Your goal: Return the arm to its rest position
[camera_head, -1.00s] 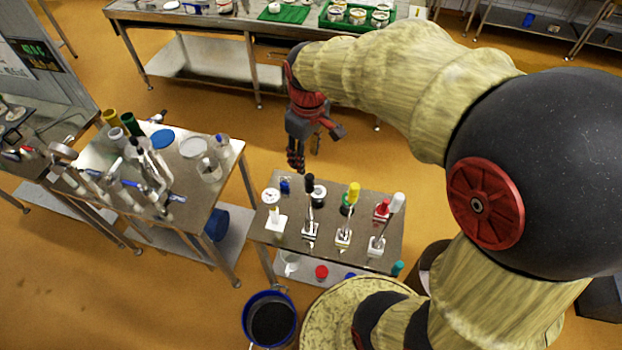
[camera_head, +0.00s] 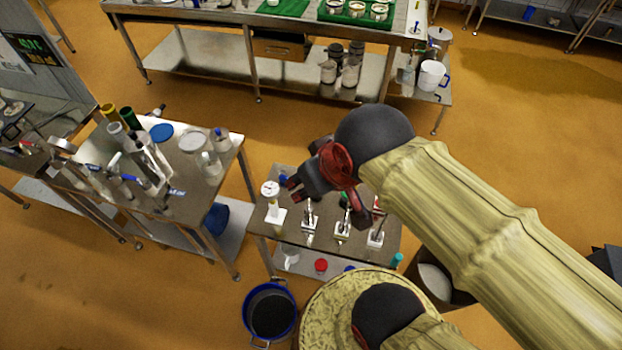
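My arm reaches in from the right edge and bends at a large dark joint above the small steel table (camera_head: 262,232). My gripper (camera_head: 316,182), dark with red parts, hangs over the back of that table, in front of the items on it. No object shows in it. Its fingertips are seen at a poor angle, so I cannot tell whether they are apart or closed.
On the small table stand white-based stands (camera_head: 309,222) and a white gauge-topped piece (camera_head: 271,200). A cluttered bench (camera_head: 185,208) stands at left. A long steel table (camera_head: 215,22) with green trays is behind. A blue bucket (camera_head: 270,312) is on the floor. Open floor lies between the tables.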

